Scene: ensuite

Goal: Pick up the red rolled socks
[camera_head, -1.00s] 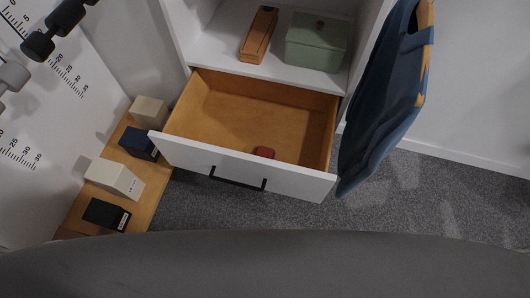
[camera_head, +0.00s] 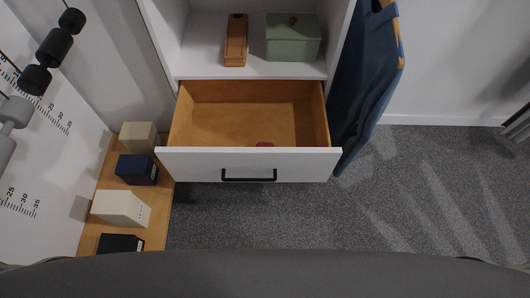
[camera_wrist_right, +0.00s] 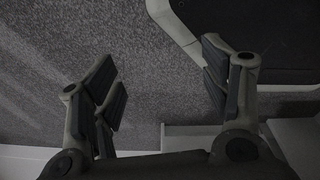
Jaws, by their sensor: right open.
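The red rolled socks (camera_head: 265,144) lie in the open drawer (camera_head: 249,165), close behind its white front panel. In the head view only their top shows; the panel hides the rest. My right gripper (camera_wrist_right: 165,95) shows in the right wrist view with its two fingers spread wide and nothing between them. Grey carpet lies beyond it, and the socks are not in that view. Neither gripper shows in the head view.
Above the drawer, a shelf holds a wooden box (camera_head: 236,40) and a green box (camera_head: 293,38). A blue garment (camera_head: 366,85) hangs at the right. Several small boxes stand on a wooden board (camera_head: 103,180) at the left. Carpet (camera_head: 400,200) at the right is clear.

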